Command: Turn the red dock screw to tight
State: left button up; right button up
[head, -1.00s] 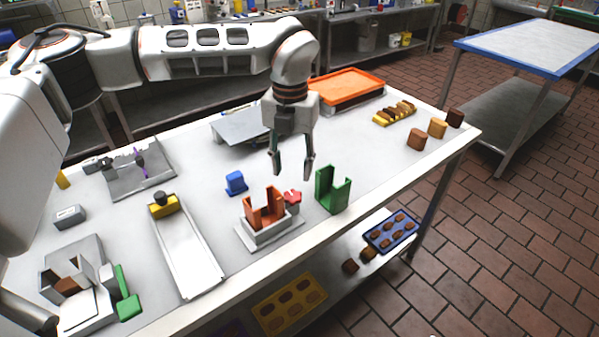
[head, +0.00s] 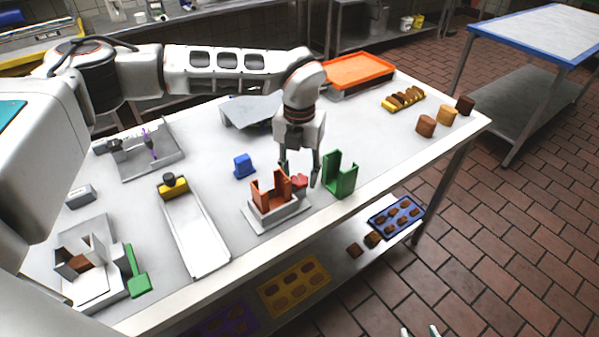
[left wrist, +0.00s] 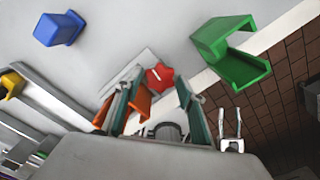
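The red dock screw (head: 299,181) is a lobed knob at the right side of the grey dock base (head: 262,222), beside an orange-brown bracket (head: 263,196). In the left wrist view the screw (left wrist: 160,77) shows a white mark on its face. My left gripper (head: 299,176) points down over the screw, open, with one finger on each side; contact cannot be told. In the left wrist view its fingertips (left wrist: 159,82) flank the screw. My right gripper (head: 419,331) shows only its parted fingertips at the bottom edge, and it is also in the left wrist view (left wrist: 230,122).
A green bracket (head: 341,174) stands close to the right of my left gripper. A blue block (head: 243,166) is to the left of the dock. A white chute with a yellow end (head: 172,187) lies further left. The table's front edge runs close by the dock.

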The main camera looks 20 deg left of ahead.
pick_arm(q)
jog(key=c, duration=0.8)
